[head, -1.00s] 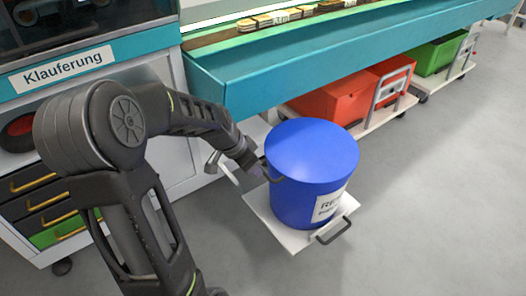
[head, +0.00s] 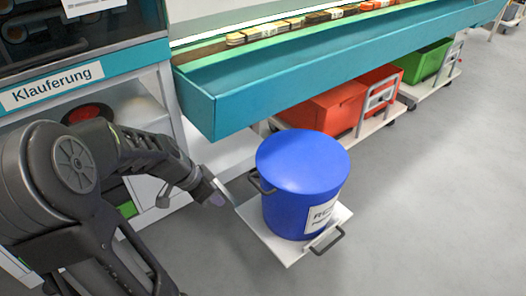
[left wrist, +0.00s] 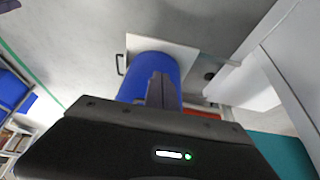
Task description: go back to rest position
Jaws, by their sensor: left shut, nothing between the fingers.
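My left arm comes in from the left in the head view, and its gripper (head: 216,198) hangs just left of the blue barrel, apart from it. The gripper is shut and empty. In the left wrist view the fingers (left wrist: 161,92) are together, with the blue barrel (left wrist: 150,66) behind them. The blue barrel (head: 303,180) has a lid, a dark side handle and a white label, and stands upright on a white trolley (head: 283,250). My right gripper does not show in either view.
A teal-edged conveyor bench (head: 300,72) runs across the back. Red crates (head: 335,105) and a green crate (head: 425,60) stand on trolleys below it. A cabinet labelled "Klauferung" (head: 52,86) is at the left. The grey floor at the right (head: 440,200) is clear.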

